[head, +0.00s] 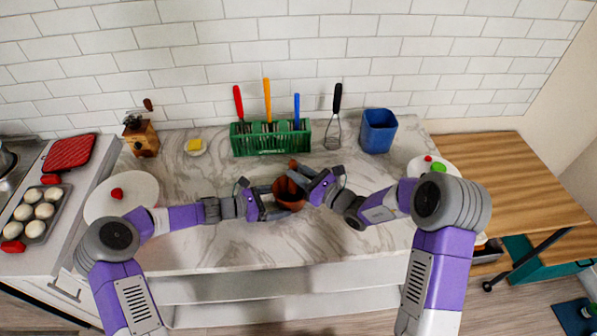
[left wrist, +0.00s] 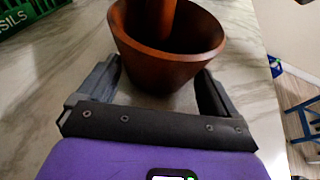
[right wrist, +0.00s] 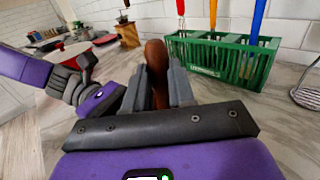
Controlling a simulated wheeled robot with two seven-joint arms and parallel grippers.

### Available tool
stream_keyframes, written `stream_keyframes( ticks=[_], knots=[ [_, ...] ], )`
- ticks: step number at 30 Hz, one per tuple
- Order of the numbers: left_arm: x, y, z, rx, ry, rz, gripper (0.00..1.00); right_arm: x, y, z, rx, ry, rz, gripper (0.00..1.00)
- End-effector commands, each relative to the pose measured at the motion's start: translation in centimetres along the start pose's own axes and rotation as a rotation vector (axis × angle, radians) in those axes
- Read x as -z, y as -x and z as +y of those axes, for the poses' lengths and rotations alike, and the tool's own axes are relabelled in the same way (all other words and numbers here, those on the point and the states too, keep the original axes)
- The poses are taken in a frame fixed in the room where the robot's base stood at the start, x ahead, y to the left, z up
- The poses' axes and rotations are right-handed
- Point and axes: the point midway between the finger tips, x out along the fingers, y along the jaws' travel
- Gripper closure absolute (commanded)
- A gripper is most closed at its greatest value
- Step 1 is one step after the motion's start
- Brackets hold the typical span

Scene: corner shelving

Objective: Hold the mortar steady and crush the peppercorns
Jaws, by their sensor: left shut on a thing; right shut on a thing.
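The brown wooden mortar (head: 290,203) stands on the marble counter in the middle of the head view. In the left wrist view the mortar (left wrist: 165,68) sits between the fingers of my left gripper (left wrist: 160,92), which is shut on it at its side. The brown wooden pestle (right wrist: 155,55) is between the fingers of my right gripper (right wrist: 160,90), which is shut on it. The pestle's lower end (left wrist: 160,15) is inside the mortar. The peppercorns cannot be seen; the mortar's inside is mostly hidden.
A plate with red and green items is at right, partly behind my arm.

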Motion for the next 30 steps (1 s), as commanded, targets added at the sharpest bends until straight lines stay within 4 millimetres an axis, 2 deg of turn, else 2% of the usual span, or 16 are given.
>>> stream_keyframes(
  ticks=[15,23,30],
  knots=[
    [-0.1,0.0,0.0,0.000,-0.001,-0.002,0.24,2.1,0.1,0.1,-0.001,-0.001,-0.001,1.00],
    [-0.2,0.0,0.0,0.001,-0.001,-0.003,0.24,2.0,0.1,0.0,0.000,-0.001,0.002,1.00],
    [-0.2,0.0,0.0,0.001,-0.001,-0.003,0.24,0.6,0.0,0.0,0.000,0.000,-0.001,1.00]
  ],
)
